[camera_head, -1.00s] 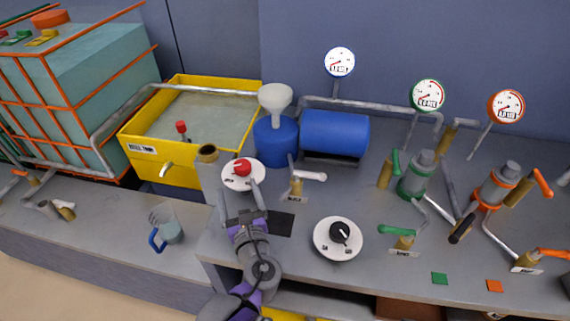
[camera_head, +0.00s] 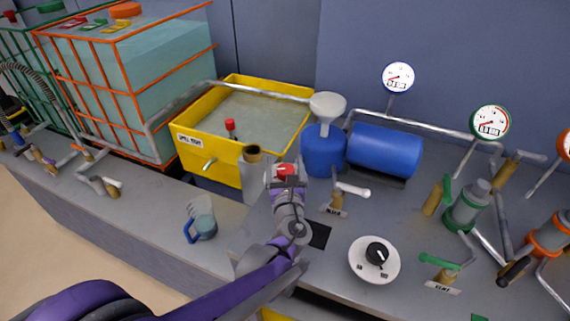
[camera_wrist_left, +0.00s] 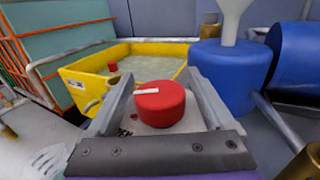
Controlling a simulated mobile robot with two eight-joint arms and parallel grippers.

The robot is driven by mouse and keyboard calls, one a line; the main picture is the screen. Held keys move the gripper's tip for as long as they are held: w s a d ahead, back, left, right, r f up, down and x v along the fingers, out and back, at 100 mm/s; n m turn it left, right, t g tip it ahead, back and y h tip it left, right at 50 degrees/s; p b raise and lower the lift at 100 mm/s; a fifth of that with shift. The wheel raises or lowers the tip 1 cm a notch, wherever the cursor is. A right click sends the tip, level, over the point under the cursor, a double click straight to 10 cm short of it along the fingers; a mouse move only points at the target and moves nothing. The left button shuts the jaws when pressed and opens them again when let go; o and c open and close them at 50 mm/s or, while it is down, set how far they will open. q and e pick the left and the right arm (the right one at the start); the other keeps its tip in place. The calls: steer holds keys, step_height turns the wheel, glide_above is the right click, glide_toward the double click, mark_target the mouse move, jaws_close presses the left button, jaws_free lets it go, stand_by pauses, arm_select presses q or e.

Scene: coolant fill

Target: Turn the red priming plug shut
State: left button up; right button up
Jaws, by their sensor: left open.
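The red plug (camera_head: 285,169) is a round knob with a white pointer mark. In the left wrist view it (camera_wrist_left: 162,108) stands large between my two fingers, with a pale plate partly visible beneath it. My left gripper (camera_head: 288,181) is open, with one finger on each side of the plug. Whether either finger touches it I cannot tell. In the head view the gripper hides most of the plug and its white dial plate. My right gripper is not in view.
A small white-handled valve (camera_head: 350,189) and a black-knobbed dial (camera_head: 362,270) lie to the right. The yellow tank (camera_head: 205,165) is behind left.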

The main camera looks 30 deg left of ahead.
arm_select(q)
steer(key=c, duration=1.4)
steer(key=shift+o, duration=0.2)
steer(key=shift+n+g+y, duration=0.3)
steer(key=shift+y, duration=0.1)
steer(key=n+g+y, duration=0.3)
steer(key=y, duration=0.1)
steer(key=shift+s+a, duration=0.25)
steer(key=shift+s+a+n+g+y, duration=0.1)
steer(key=shift+s+n+g+y, duration=0.1)
steer(key=shift+n+g+y, duration=0.6)
steer(key=shift+s+a+n+g+y, duration=0.2)
steer(key=shift+n+g+y, duration=0.2)
steer(key=shift+n+g, duration=0.85)
steer(key=shift+s+a+n+g+y, duration=0.15)
steer(key=shift+n+g+y, duration=0.45)
steer(key=shift+g, duration=0.85)
